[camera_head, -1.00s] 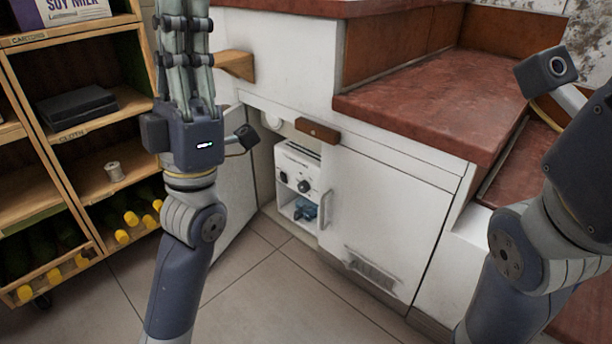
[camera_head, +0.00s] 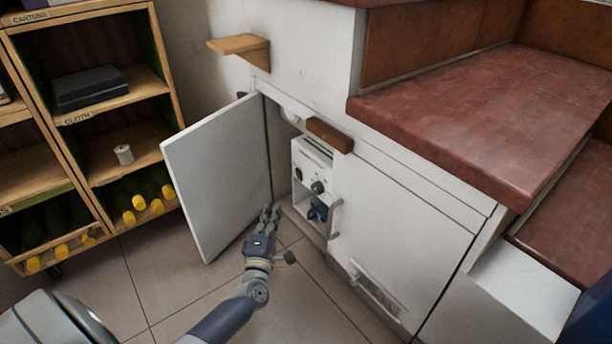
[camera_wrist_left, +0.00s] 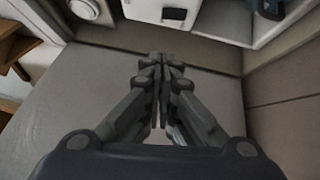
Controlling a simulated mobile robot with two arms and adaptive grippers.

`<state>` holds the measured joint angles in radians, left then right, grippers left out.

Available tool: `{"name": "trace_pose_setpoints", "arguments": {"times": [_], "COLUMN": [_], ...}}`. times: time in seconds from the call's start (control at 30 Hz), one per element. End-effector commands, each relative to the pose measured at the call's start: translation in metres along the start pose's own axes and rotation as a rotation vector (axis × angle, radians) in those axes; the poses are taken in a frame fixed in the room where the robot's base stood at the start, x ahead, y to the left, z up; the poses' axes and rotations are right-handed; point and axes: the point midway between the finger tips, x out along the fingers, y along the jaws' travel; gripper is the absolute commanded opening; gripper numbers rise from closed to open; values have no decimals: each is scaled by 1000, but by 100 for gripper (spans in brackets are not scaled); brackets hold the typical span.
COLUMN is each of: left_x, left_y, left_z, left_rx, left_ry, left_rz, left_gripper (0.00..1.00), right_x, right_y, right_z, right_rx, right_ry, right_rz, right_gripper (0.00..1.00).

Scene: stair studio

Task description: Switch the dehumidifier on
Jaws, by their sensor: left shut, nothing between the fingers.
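The dehumidifier (camera_head: 314,172) seems to be the white box with dark knobs inside the cupboard under the stairs. A blue object (camera_head: 318,209) sits in its lower opening. My left gripper (camera_head: 270,209) is shut and empty, low in front of the cupboard opening, apart from the white box. In the left wrist view the shut fingers (camera_wrist_left: 163,70) point toward the cupboard. The lower part of the white box (camera_wrist_left: 165,12) shows at the top there, beyond the fingertips. My right gripper is out of view.
The left cupboard door (camera_head: 220,175) stands open beside my left arm. The right door (camera_head: 395,235), with a grey handle, is closed. A wooden block (camera_head: 329,134) juts out above the opening. A wooden shelf unit (camera_head: 165,75) stands at left. Tiled floor in front is clear.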

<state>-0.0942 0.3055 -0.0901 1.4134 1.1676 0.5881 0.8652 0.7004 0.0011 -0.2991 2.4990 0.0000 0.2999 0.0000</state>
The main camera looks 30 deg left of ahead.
Motion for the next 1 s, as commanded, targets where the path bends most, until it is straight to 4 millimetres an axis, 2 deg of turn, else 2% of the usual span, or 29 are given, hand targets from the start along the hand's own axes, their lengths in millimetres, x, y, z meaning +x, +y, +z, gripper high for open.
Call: {"name": "trace_pose_setpoints", "arguments": {"times": [0.3, 0.47, 0.57, 0.93, 1.0], "left_x": [0, 9, 24, 101, 109], "left_y": [-1, -3, -4, -5, -5], "left_z": [-2, -1, -2, -2, 8], "left_rx": [-2, -2, -2, -2, -6], "left_ry": [2, 3, 2, 2, 1], "left_rz": [-3, 0, 2, 2, 0], "left_gripper": [0, 0, 0, 0, 0], "right_x": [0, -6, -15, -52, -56], "right_y": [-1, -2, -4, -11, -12], "right_z": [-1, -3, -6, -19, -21], "right_rx": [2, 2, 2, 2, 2], "right_ry": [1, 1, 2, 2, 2], "right_rz": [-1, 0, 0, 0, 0], "right_gripper": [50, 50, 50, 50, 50]}}
